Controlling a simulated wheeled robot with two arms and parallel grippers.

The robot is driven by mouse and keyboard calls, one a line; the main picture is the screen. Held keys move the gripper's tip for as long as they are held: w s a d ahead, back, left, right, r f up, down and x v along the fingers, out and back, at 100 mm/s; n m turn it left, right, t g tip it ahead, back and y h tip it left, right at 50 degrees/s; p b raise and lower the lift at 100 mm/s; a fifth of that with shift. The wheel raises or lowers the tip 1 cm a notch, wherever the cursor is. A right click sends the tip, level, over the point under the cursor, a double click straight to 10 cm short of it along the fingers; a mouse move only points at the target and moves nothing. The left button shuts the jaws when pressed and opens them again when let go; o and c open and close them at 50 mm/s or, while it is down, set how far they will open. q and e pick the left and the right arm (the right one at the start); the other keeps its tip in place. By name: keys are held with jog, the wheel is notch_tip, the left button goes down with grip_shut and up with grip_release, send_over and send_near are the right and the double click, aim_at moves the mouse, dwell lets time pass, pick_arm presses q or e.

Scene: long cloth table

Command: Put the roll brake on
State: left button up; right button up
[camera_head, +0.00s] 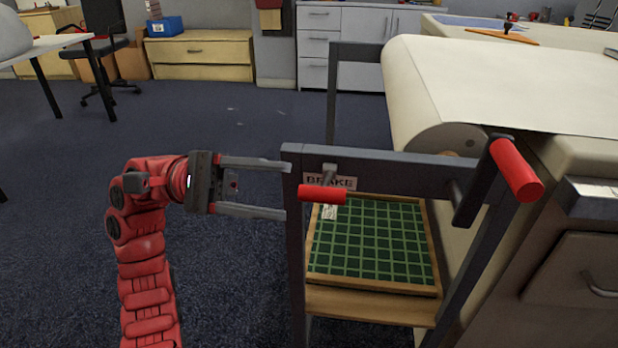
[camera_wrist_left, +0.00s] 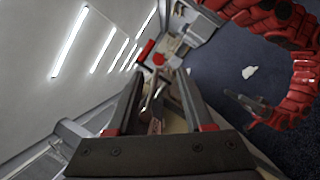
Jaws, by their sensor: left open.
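The brake lever (camera_head: 322,194) has a red grip and lies level in front of the upper rail of the dark stand, beside a label reading BRAKE. My left gripper (camera_head: 286,190) is open, its two fingers pointing right at the stand's left post, just left of the red grip. Nothing is between the fingers. The cloth roll (camera_head: 437,140) sits behind the rail, its cloth running onto the table. In the left wrist view the open fingers (camera_wrist_left: 160,76) point towards red handles. At right there, a red arm ends in a small dark part, perhaps my right gripper (camera_wrist_left: 246,104).
A crank with a red handle (camera_head: 515,168) sticks out at the stand's right. A green gridded board (camera_head: 372,240) lies on the low shelf. The long table (camera_head: 490,85) extends at right.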

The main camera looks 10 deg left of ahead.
pick_arm(q)
jog(key=b+v, duration=0.1)
jog(key=v, duration=0.8)
jog(key=shift+a, duration=0.3)
jog(key=shift+f, duration=0.1)
